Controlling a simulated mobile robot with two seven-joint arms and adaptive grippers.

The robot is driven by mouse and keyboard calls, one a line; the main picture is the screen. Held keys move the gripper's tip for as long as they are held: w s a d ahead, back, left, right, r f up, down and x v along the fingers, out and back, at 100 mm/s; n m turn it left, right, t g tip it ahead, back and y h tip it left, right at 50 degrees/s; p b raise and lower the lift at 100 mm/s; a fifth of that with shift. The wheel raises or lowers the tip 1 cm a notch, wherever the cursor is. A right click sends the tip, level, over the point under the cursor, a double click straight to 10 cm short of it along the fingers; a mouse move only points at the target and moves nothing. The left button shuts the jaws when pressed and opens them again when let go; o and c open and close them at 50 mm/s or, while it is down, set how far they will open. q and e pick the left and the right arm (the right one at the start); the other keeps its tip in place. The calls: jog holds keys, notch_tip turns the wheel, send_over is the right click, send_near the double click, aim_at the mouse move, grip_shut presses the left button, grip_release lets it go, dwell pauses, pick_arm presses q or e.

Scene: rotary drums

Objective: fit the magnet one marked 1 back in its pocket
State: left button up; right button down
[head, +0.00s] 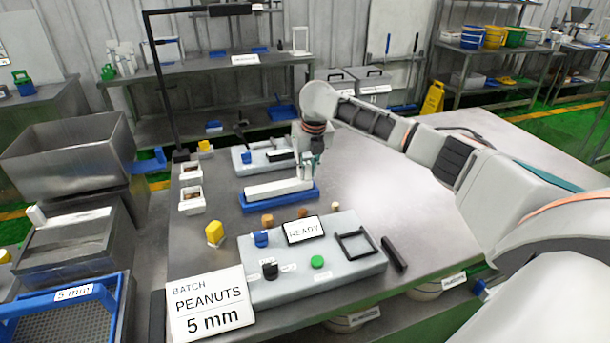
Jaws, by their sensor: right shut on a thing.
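My right gripper (307,174) points down at the right end of a long pale bar (272,190). The bar lies on a blue tray (258,205) on the table. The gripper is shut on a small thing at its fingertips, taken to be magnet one. The fingers largely hide it, and no mark 1 is legible. Behind is a grey plate (243,165) with a black bar (281,155) on its right part. I cannot tell which spot is the pocket, or whether the held thing touches the pale bar. My left gripper is not in view.
A grey panel (350,275) with a READY sign (304,230), knobs and a black frame stands in front. A yellow piece (214,233) and white bins (192,203) lie left. A black post (163,85) rises behind. The table right of the tray is clear.

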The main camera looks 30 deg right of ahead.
notch_tip(320, 180, up, 11)
jog(key=shift+w+p, duration=0.1)
jog(key=shift+p, duration=0.55)
notch_tip(320, 180, up, 6)
jog(key=s+a+f+m+g+h, duration=0.1)
jog(key=s+a+f+m+h, duration=0.15)
jog(key=a+m, duration=0.5)
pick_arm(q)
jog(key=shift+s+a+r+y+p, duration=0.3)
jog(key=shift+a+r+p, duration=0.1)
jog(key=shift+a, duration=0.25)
pick_arm(e)
jog(key=s+a+f+m+g+y, duration=0.1)
jog(key=s+a+f+m, duration=0.2)
jog(key=s+m, duration=0.3)
jog(key=s+a+f+m+g+y, duration=0.1)
jog(key=s+a+f+m+g, duration=0.1)
jog(key=s+m, duration=0.5)
jog(key=s+a+f+m+g+y, duration=0.1)
jog(key=s+a+f+m, duration=0.3)
jog(key=m, duration=0.8)
jog(key=s+a+g, duration=0.1)
jog(key=s+a, duration=0.1)
jog(key=shift+s+m, duration=0.35)
